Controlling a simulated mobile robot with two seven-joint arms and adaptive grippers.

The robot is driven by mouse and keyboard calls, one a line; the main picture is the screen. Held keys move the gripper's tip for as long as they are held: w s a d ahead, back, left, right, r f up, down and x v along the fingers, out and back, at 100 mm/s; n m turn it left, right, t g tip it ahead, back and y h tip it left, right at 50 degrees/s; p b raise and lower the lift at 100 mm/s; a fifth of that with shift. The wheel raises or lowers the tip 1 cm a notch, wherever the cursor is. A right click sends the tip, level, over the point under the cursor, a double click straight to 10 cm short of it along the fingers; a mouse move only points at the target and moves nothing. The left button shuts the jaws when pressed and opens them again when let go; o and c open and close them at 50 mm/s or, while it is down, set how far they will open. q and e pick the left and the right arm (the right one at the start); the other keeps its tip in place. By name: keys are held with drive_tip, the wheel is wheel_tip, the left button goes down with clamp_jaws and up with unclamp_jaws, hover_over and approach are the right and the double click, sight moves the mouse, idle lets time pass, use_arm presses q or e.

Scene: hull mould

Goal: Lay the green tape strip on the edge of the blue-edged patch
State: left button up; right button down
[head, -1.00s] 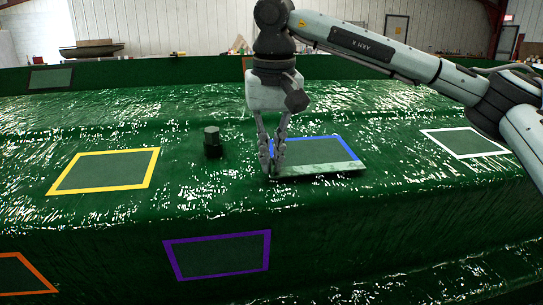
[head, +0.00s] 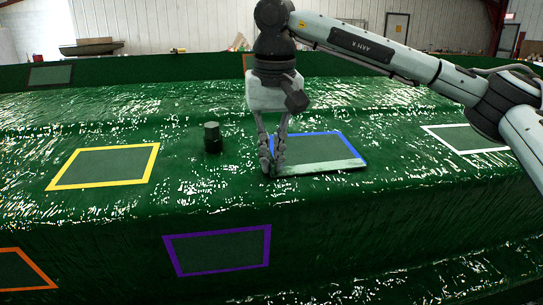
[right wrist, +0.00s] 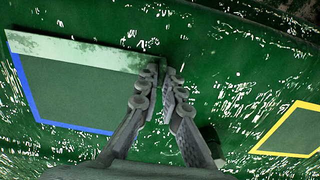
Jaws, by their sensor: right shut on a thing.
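The blue-edged patch (head: 318,148) lies on the green hull surface, with blue showing on its far, left and right sides in the head view. The pale green, mottled tape strip (head: 325,167) lies along the patch's near edge and covers it. It also shows in the right wrist view (right wrist: 75,50), spanning one side of the patch. My right gripper (head: 272,168) points down at the strip's left end and is shut on it; its fingertips also show in the right wrist view (right wrist: 165,70). Whether the whole strip touches the surface cannot be told. My left gripper is not in view.
A yellow-edged patch (head: 105,150) lies to the left, and a purple-edged patch (head: 218,231) is on the near slope. A white-edged patch (head: 468,150) lies right. A dark green knob (head: 212,137) stands left of my gripper. The surface between is glossy and clear.

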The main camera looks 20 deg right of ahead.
drive_tip(key=c, duration=1.6)
unclamp_jaws()
drive_tip(key=o, duration=0.5)
drive_tip(key=shift+o, duration=0.2)
drive_tip(key=shift+s+a+r+p, duration=0.1)
drive_tip(key=shift+s+r+p, duration=0.05)
drive_tip(key=shift+r+p, duration=0.85)
drive_tip(key=shift+s+d+r+p, duration=0.1)
drive_tip(key=shift+s+r+p, duration=0.1)
drive_tip(key=shift+r+p, duration=0.85)
drive_tip(key=shift+s+a+r+p, duration=0.15)
drive_tip(key=shift+r+p, duration=0.4)
drive_tip(key=shift+r, duration=0.85)
